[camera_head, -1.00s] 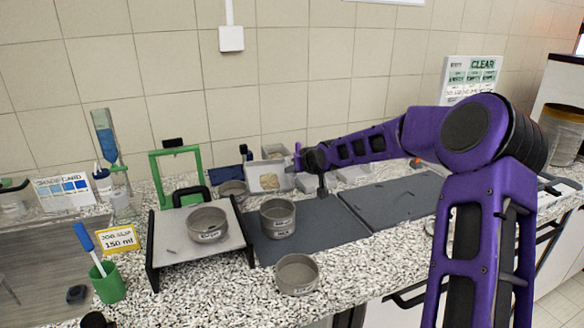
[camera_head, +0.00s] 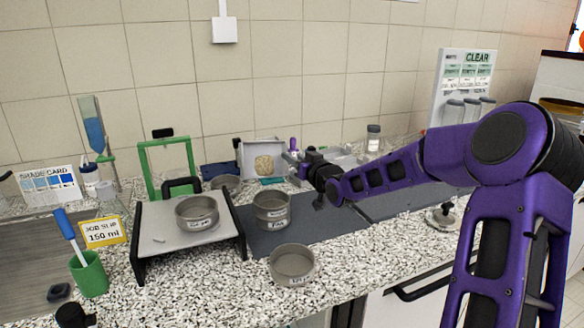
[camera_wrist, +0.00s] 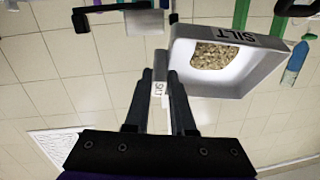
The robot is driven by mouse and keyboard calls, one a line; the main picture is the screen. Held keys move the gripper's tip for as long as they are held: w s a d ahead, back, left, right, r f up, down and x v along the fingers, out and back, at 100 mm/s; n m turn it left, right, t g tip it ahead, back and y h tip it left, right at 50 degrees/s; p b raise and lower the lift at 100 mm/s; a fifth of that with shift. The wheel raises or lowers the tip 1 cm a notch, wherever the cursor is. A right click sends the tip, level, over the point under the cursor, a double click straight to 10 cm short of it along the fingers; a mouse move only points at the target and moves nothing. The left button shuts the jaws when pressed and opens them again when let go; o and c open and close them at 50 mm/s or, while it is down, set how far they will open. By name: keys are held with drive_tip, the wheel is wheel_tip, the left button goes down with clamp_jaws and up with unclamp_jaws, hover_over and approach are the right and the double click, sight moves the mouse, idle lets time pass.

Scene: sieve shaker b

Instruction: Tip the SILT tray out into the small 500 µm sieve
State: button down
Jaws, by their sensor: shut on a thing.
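My gripper (camera_wrist: 160,78) is shut on the grip tab of the SILT tray (camera_wrist: 243,72), a pale grey tray with SILT lettering. Sandy sediment (camera_wrist: 213,55) lies in it. In the head view, the tray (camera_head: 250,153) is at the back of the counter, its inside turned toward the camera, with my gripper (camera_head: 296,164) at its right side. Small grey sieves stand on the shaker platform (camera_head: 197,213), on the dark mat (camera_head: 272,211), at the counter's front (camera_head: 292,265) and behind the platform (camera_head: 226,184). Their labels are too small to read, so I cannot tell which is 500 µm.
The green frame (camera_head: 166,160) stands behind the black-legged platform. A green cup (camera_head: 90,275) and job slip (camera_head: 103,231) are at left. A jar (camera_head: 373,138) and the CLEAR board (camera_head: 462,85) are at right. The mat right of its sieve is bare.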

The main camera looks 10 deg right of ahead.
drive_tip(key=shift+s+d+f+t+y+b, duration=0.2)
drive_tip(key=shift+t+b, duration=0.35)
drive_tip(key=shift+b, duration=0.45)
drive_tip(key=shift+s+a+f+t+y+b, duration=0.1)
drive_tip(key=shift+s+t+y+b, duration=0.15)
drive_tip(key=shift+t+b, duration=0.5)
drive_tip(key=t, duration=0.1)
drive_tip(key=s+t+y, duration=0.1)
drive_tip(key=t, duration=0.1)
drive_tip(key=s+t, duration=0.1)
drive_tip(key=t, duration=0.1)
drive_tip(key=shift+d+f+m+y, duration=0.15)
drive_tip(key=shift+d+m+y, duration=0.1)
drive_tip(key=shift+d+m, duration=0.15)
